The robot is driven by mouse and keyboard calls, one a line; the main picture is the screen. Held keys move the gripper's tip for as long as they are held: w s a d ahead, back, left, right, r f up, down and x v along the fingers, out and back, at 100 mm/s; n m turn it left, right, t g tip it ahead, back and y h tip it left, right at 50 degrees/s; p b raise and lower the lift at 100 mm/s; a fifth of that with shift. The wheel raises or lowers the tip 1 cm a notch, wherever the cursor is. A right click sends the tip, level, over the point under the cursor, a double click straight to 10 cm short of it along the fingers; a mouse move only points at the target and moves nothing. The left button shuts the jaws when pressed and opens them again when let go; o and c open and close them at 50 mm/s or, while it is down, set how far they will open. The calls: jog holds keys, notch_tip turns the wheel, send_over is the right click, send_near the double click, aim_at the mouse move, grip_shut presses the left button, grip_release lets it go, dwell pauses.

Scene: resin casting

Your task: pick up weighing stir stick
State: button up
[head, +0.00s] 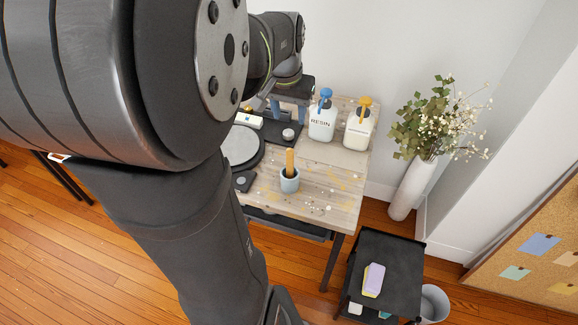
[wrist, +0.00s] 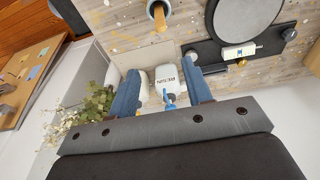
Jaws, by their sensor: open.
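The stick (wrist: 159,16) and cup (wrist: 151,6) also show at the top of the wrist view, the cup partly cut off. My gripper (head: 288,115) is over the back part of the table, behind and apart from the stick. In the wrist view my gripper (wrist: 164,80) has its two blue fingers apart, with nothing held. The resin bottle shows between the fingers but stands beyond them.
A white resin bottle (head: 322,123) with a blue pump and another bottle (head: 358,130) with a yellow pump stand at the back right. A round grey disc (head: 240,147) lies left of the cup. The paint-spotted tabletop (head: 325,180) right of the cup is clear.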

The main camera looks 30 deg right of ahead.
aim_at(290, 157)
jog(key=shift+t+h, duration=0.4)
jog(key=x, duration=0.8)
jog(key=s+a+x, duration=0.1)
jog(key=x, duration=0.4)
jog(key=shift+s+f, duration=0.1)
jog(key=shift+f, duration=0.2)
jog(key=f, duration=0.4)
jog(key=shift+a, duration=0.25)
jog(key=shift+x, duration=0.75)
jog(key=shift+d, duration=0.1)
jog(key=shift+r, duration=0.1)
grip_shut()
